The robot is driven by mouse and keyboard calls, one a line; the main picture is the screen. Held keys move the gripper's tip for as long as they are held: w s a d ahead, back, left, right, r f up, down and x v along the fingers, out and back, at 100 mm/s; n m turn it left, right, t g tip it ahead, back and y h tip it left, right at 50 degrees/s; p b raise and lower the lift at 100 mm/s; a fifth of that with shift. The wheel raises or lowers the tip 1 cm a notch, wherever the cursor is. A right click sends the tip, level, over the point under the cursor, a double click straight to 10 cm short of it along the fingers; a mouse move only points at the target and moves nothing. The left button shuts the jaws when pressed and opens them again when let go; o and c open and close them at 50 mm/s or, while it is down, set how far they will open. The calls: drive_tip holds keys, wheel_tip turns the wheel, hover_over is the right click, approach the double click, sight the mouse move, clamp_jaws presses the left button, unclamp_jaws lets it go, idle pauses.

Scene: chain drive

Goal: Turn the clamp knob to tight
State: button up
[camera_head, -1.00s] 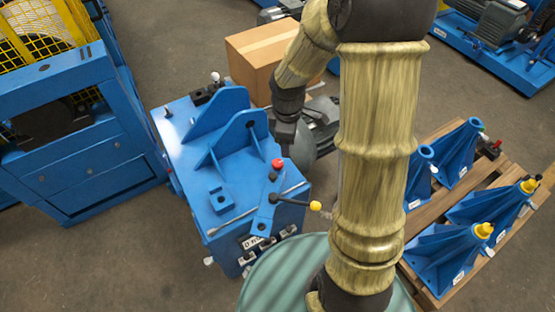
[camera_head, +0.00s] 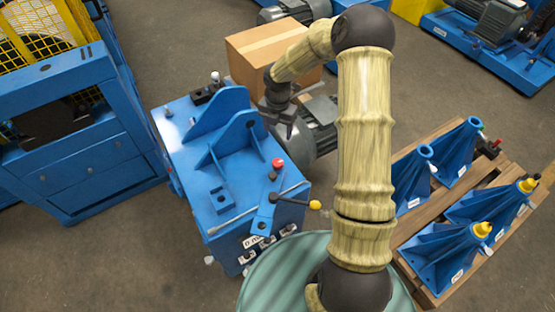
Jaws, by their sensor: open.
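A blue machine base (camera_head: 180,150) with upright blue plates stands left of my arm. On it are a red ball knob (camera_head: 278,163) on a short dark stem, a lever with a yellow ball end (camera_head: 315,205), and a small pale-topped knob (camera_head: 215,77) at the far left corner. I cannot tell from the picture which of these is the clamp knob. My gripper (camera_head: 287,127) is open, small in view, above the right side of the base and in front of the grey motor. It appears empty and apart from the knobs.
A cardboard box (camera_head: 275,50) and a grey motor (camera_head: 318,135) stand behind and right of the base. A pallet (camera_head: 405,237) with several blue brackets is at the right. A blue machine (camera_head: 85,165) with yellow guarding stands at the left. A green round surface (camera_head: 275,275) is in front.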

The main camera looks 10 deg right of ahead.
sight(278, 162)
wheel_tip(278, 162, down, 17)
drive_tip(key=shift+f+p, duration=0.2)
drive_tip(key=shift+p, duration=0.75)
drive_tip(key=c, duration=1)
drive_tip(key=shift+o, duration=0.2)
